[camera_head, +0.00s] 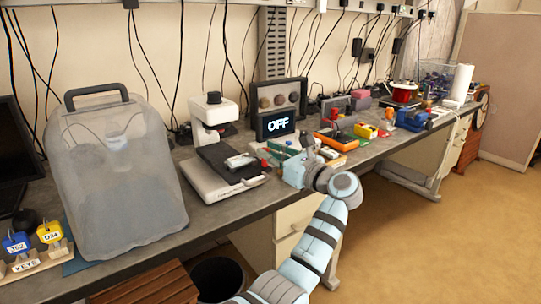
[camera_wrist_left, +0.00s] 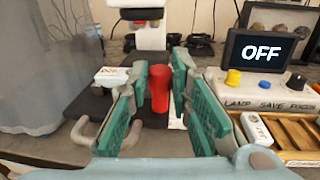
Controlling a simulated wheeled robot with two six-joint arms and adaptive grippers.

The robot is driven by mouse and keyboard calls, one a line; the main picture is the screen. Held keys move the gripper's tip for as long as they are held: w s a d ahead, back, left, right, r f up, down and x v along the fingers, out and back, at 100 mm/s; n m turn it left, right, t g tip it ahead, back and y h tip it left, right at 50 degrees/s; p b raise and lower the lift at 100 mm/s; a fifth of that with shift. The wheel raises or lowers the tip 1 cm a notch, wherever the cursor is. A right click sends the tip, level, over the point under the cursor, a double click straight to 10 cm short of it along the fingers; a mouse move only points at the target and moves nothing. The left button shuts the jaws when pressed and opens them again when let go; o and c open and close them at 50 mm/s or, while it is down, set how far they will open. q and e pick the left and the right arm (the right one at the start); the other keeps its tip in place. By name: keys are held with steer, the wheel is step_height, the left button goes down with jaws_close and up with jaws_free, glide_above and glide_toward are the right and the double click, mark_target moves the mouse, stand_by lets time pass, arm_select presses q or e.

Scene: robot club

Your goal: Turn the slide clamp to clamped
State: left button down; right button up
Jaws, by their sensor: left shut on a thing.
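A white microscope (camera_head: 213,118) with a black stage (camera_head: 224,161) stands on the bench; its lower head also shows at the top of the left wrist view (camera_wrist_left: 149,37). The slide clamp's red lever (camera_wrist_left: 158,88) stands roughly upright in front of the stage in the left wrist view. My left gripper (camera_wrist_left: 160,72) has its green-padded fingers on either side of the lever and is shut on it. In the head view the left gripper (camera_head: 273,158) is at the right of the stage, and I cannot make out the lever there. My right gripper is not in view.
A control box with a screen reading OFF (camera_head: 279,126) stands behind and right. A small white labelled piece (camera_wrist_left: 112,76) lies left of the fingers. A wooden tray (camera_wrist_left: 285,130) is at the right. Tools crowd the bench further right.

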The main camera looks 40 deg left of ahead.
arm_select(q)
steer(key=c, duration=1.5)
jaws_free()
steer(key=shift+o, duration=0.2)
steer(key=s+d, duration=0.2)
steer(key=d, duration=0.9)
steer(key=shift+s+d, duration=0.15)
steer(key=shift+d, duration=0.25)
